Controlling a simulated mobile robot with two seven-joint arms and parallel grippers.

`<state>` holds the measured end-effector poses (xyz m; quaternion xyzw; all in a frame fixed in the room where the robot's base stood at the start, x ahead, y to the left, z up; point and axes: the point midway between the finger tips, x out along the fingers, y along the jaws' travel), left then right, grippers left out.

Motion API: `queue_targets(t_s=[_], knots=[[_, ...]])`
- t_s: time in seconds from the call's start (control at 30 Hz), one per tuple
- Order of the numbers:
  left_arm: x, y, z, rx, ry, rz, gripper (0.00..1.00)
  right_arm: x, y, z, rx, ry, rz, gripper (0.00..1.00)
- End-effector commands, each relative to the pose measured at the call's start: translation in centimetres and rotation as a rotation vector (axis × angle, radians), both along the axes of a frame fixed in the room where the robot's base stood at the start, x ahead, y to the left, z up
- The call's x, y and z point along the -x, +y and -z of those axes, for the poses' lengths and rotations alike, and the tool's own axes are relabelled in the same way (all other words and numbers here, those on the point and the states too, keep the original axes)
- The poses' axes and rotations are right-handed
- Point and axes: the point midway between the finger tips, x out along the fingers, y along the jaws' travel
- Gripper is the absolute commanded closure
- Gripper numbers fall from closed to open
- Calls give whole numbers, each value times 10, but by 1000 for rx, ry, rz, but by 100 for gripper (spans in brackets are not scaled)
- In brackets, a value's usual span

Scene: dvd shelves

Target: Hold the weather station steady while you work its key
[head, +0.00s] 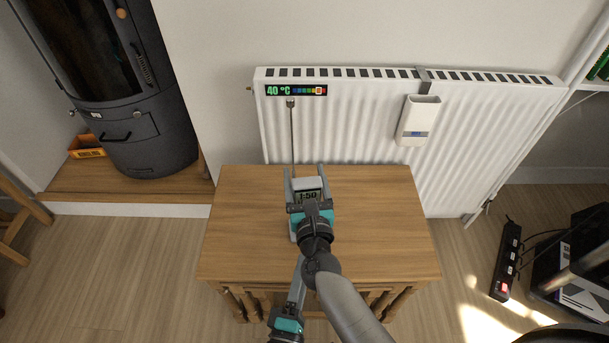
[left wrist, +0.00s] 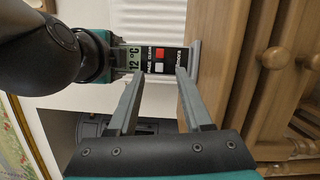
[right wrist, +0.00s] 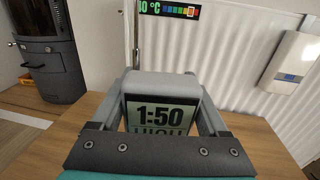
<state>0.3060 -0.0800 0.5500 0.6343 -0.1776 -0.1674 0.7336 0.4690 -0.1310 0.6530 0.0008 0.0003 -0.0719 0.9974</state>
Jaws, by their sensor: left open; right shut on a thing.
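The weather station (head: 308,195) stands on the wooden table, its screen reading 1:50. My right gripper (head: 306,180) is shut on its upper part, one finger on each side; the right wrist view shows the same screen (right wrist: 160,115) between the fingers. In the left wrist view the station's dark front panel (left wrist: 148,60) appears sideways, with a 12 °C reading, a red key (left wrist: 160,54) and a white key (left wrist: 159,68). Small labels there read PAGE and CLEAR. My left gripper (left wrist: 159,74) is open, its fingers apart in front of the panel; contact cannot be told.
The table (head: 390,230) is otherwise bare. A white radiator (head: 360,140) behind it carries a 40 °C strip (head: 297,91) and a white box (head: 417,125). A thin rod (head: 292,135) rises behind the station. A black stove (head: 130,100) stands left, a power strip (head: 507,262) right.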

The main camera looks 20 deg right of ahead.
Motion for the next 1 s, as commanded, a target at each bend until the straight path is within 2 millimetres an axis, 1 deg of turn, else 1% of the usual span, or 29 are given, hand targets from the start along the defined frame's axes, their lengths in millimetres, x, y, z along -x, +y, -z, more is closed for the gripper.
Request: queue_targets(t_s=[0.03, 0.17, 0.2, 0.27, 0.7, 1.0], knots=[[0, 0, 0, 0, 0, 0, 50, 0, 0, 0, 0, 0, -1, 83], [0, 0, 0, 0, 0, 0, 50, 0, 0, 0, 0, 1, -1, 98], [0, 0, 0, 0, 0, 0, 50, 0, 0, 0, 0, 1, -1, 100], [0, 0, 0, 0, 0, 0, 51, 0, 0, 0, 0, 1, -1, 100], [0, 0, 0, 0, 0, 0, 100, 0, 0, 0, 1, 1, -1, 100], [0, 0, 0, 0, 0, 0, 100, 0, 0, 0, 1, 1, -1, 100]])
